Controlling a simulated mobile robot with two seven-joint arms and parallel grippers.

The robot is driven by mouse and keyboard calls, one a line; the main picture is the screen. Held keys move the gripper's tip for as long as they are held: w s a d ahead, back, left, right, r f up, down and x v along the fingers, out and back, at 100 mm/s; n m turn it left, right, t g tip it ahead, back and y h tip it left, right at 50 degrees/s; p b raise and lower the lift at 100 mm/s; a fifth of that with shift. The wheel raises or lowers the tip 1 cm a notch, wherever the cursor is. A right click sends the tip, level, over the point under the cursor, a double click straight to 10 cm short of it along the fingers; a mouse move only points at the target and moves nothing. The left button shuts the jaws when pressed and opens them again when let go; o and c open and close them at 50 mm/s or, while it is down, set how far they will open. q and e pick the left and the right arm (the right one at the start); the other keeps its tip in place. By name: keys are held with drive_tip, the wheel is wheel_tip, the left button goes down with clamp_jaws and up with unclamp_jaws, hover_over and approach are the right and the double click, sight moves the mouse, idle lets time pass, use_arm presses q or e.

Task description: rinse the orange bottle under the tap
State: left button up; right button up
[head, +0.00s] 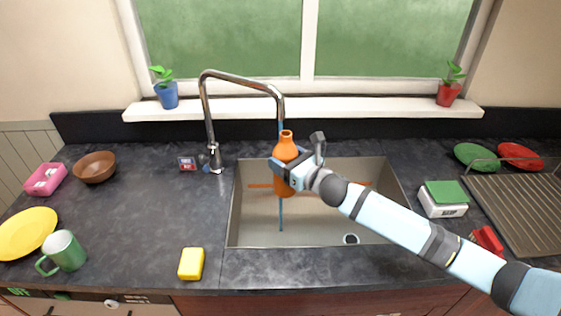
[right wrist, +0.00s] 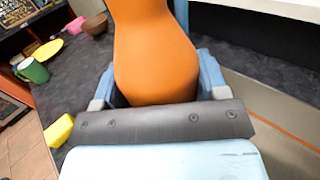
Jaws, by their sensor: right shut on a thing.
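The orange bottle (head: 286,150) is upright above the sink (head: 235,215), below the spout of the tap (head: 240,78). My right gripper (head: 287,170) is shut around its body, with a blue finger on each side; the wrist view shows the bottle (right wrist: 153,50) between the fingers (right wrist: 160,88). A thin blue stream of water (head: 281,216) runs from the spout to the sink floor. It shows above and below the bottle, in line with it; I cannot tell whether it strikes the bottle or passes behind. My left gripper is out of view.
A yellow sponge (head: 191,263) lies at the front counter edge, left of the sink. A green mug (head: 66,251), yellow plate (head: 27,233) and brown bowl (head: 95,167) stand farther left. The window sill (head: 330,107) runs behind the tap.

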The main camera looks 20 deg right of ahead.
drive_tip(key=shift+s+a+p, duration=0.1)
drive_tip(key=shift+s+a, duration=0.15)
drive_tip(key=shift+s, duration=0.6)
drive_tip(key=shift+s+a+p, duration=0.15)
drive_tip(key=shift+s+a, duration=0.05)
drive_tip(key=shift+s, duration=0.7)
drive_tip(key=shift+s+a+p, duration=0.1)
drive_tip(key=shift+s+a, duration=0.15)
drive_tip(key=shift+s, duration=0.6)
drive_tip(key=s+a+r+p, duration=0.1)
drive_tip(key=s+r+p, duration=0.3)
drive_tip(key=s, duration=0.1)
drive_tip(key=shift+a, duration=0.2)
drive_tip(key=shift+w, duration=0.1)
